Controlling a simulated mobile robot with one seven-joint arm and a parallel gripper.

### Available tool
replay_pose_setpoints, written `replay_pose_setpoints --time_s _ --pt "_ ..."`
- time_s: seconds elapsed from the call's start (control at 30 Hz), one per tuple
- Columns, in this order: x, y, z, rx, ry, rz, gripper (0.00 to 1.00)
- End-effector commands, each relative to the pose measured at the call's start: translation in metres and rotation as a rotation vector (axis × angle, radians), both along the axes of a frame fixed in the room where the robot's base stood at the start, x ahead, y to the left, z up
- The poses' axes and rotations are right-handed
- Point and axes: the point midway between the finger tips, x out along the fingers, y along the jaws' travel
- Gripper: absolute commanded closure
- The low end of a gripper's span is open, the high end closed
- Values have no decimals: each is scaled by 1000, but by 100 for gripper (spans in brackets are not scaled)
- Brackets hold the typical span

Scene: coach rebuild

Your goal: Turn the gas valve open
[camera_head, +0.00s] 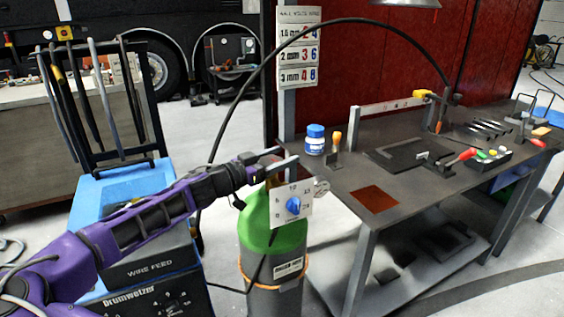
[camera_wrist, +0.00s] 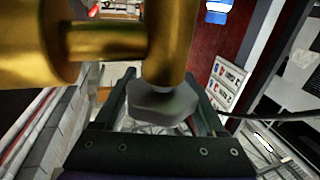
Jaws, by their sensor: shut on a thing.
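The gas bottle (camera_head: 274,236) stands upright, with a green shoulder and a grey body, between the blue-topped welder and the workbench. A white dial plate with a blue knob (camera_head: 293,205) is at its top. My gripper (camera_head: 283,158) reaches over the bottle's top from the left. In the wrist view my gripper (camera_wrist: 159,86) has a finger on each side of the grey valve knob (camera_wrist: 160,104) and is shut on it. Brass valve parts (camera_wrist: 100,42) fill the upper left there. In the head view the knob is mostly hidden by my gripper.
The workbench (camera_head: 340,178) stands right of the bottle, bearing a blue-and-white jar (camera_head: 315,139) and tools. A black hose (camera_head: 256,75) arches overhead to the bench. The welder (camera_head: 150,281), labelled wire feed, stands close to the bottle's left.

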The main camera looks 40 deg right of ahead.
Motion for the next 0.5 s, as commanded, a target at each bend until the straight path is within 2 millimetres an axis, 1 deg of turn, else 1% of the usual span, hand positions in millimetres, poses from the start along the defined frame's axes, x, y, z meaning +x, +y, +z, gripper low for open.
replay_pose_setpoints --time_s 0.5 --pt "11 2 1 0 -3 464 83"
